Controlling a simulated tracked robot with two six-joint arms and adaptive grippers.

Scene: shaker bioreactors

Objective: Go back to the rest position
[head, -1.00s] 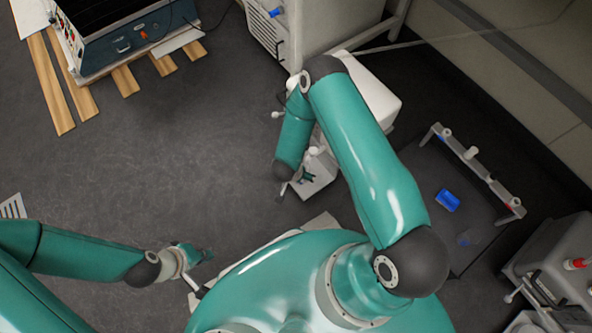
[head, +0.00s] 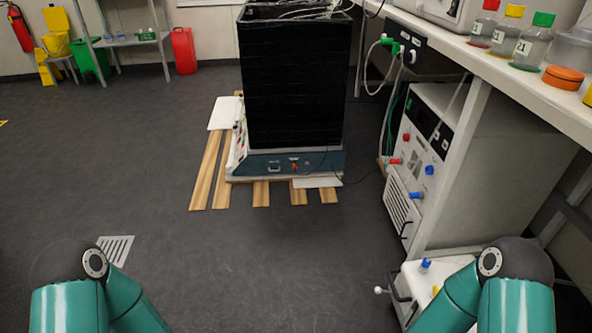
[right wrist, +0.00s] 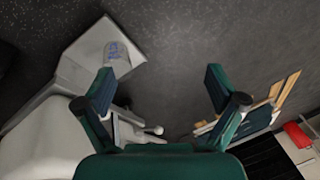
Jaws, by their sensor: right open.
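My two arms show in the head view as green links with dark joints, one at the lower left (head: 85,290) and one at the lower right (head: 490,290). Neither gripper shows in the head view. My left gripper is out of sight.
A large black box unit (head: 292,95) stands on wooden slats (head: 207,170) ahead. A white instrument (head: 450,165) sits under the bench (head: 540,90) on the right, near my right arm. Open dark floor (head: 240,255) lies between my arms.

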